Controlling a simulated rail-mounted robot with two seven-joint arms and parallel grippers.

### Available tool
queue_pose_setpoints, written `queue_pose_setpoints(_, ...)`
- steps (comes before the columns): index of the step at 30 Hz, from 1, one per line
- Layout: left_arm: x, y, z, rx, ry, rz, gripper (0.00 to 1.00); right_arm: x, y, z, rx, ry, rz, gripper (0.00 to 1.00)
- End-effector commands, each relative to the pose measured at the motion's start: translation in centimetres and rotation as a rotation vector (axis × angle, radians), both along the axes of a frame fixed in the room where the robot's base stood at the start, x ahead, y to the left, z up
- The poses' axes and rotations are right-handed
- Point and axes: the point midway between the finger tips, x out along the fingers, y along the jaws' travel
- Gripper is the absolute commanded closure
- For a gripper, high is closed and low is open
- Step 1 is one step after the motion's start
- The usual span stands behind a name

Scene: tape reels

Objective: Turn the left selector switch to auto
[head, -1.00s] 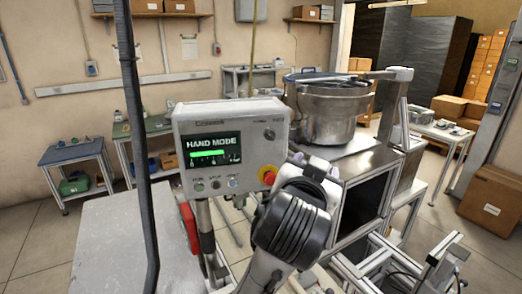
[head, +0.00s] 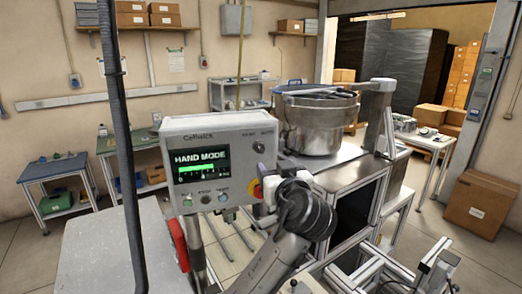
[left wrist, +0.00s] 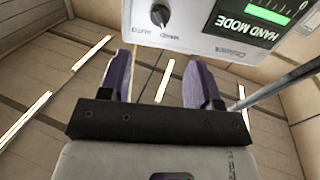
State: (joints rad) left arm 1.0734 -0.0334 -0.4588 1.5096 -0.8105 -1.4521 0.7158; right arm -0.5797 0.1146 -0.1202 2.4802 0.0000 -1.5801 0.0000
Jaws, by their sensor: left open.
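The selector switch is a small dark knob (head: 259,147) at the upper right of a grey control box (head: 166,146) in the head view. The box's screen (head: 201,165) reads HAND MODE. In the left wrist view the box is upside down, and the knob (left wrist: 160,14) sits by the labels HAND and AUTO. Its exact pointer angle is hard to read. My left gripper (left wrist: 160,78) is open and empty; its two purple fingers are apart from the knob. In the head view my left gripper (head: 268,196) is below the knob, its fingertips hard to make out. My right gripper is not seen.
A red emergency stop (head: 255,190) on a yellow base is at the box's lower right, close to my left gripper. Small buttons (head: 206,198) line the box's lower edge. A metal bowl feeder (head: 318,125) stands behind to the right. A dark vertical post (head: 124,150) stands at left.

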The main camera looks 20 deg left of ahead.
Motion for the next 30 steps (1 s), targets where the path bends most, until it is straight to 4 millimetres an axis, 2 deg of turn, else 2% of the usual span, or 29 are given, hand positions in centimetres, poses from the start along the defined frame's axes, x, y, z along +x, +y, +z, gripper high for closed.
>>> queue_pose_setpoints(6,3.4,2.6,0.3,0.003,0.003,0.003,0.42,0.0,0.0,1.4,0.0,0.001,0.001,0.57)
queue_pose_setpoints(15,7.3,5.4,0.2,0.003,0.003,0.002,0.42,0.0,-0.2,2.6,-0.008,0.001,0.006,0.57)
queue_pose_setpoints(21,8.6,6.3,0.1,0.001,0.002,0.0,0.42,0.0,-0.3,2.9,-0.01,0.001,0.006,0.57)
queue_pose_setpoints(30,9.1,6.7,0.0,0.0,0.003,-0.001,0.42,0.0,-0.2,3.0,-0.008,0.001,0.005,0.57)
